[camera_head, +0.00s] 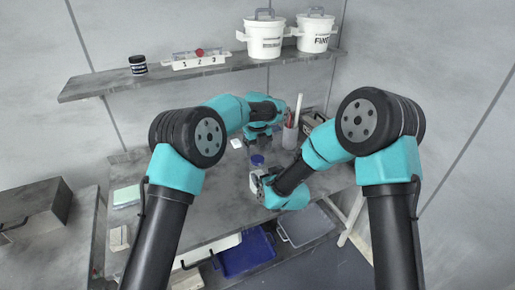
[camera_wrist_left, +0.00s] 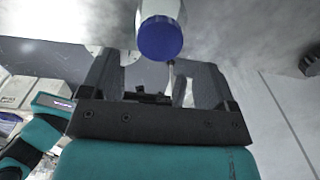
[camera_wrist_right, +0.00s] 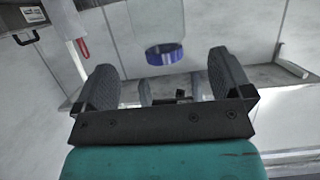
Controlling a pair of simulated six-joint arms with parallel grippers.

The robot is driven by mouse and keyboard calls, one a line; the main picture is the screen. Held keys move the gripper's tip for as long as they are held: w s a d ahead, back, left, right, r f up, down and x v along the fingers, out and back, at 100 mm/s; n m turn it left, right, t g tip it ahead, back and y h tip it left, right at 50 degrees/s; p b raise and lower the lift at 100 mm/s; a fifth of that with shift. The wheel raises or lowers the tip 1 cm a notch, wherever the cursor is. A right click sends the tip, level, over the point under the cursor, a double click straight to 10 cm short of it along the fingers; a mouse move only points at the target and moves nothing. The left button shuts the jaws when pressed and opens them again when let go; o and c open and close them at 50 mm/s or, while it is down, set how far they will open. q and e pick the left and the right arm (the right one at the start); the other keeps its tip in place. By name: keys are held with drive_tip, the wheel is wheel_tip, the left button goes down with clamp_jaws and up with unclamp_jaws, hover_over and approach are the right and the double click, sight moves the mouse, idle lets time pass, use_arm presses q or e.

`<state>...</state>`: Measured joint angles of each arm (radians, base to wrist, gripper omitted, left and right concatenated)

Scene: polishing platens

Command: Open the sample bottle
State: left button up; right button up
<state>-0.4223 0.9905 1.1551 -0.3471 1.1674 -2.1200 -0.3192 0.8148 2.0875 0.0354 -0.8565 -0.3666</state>
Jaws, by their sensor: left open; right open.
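The sample bottle (camera_head: 257,160) shows in the head view as a blue cap on the grey table, between my two grippers. In the left wrist view its blue cap (camera_wrist_left: 160,38) and part of its pale body lie ahead of my left gripper (camera_wrist_left: 162,68), which is open and empty. In the right wrist view the blue cap (camera_wrist_right: 164,54) and clear body lie ahead of my right gripper (camera_wrist_right: 165,75), also open and empty. The cap is on the bottle. Neither gripper visibly touches it. In the head view my arms hide much of both grippers.
A shelf (camera_head: 105,82) above the table holds a black jar (camera_head: 138,65), a numbered white rack (camera_head: 195,63) and two white buckets (camera_head: 265,38). A pen cup (camera_head: 290,137) stands near the table's back. A blue bin (camera_head: 245,255) sits below the front edge.

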drive_tip(key=v, duration=0.8)
drive_tip(key=shift+s, duration=0.15)
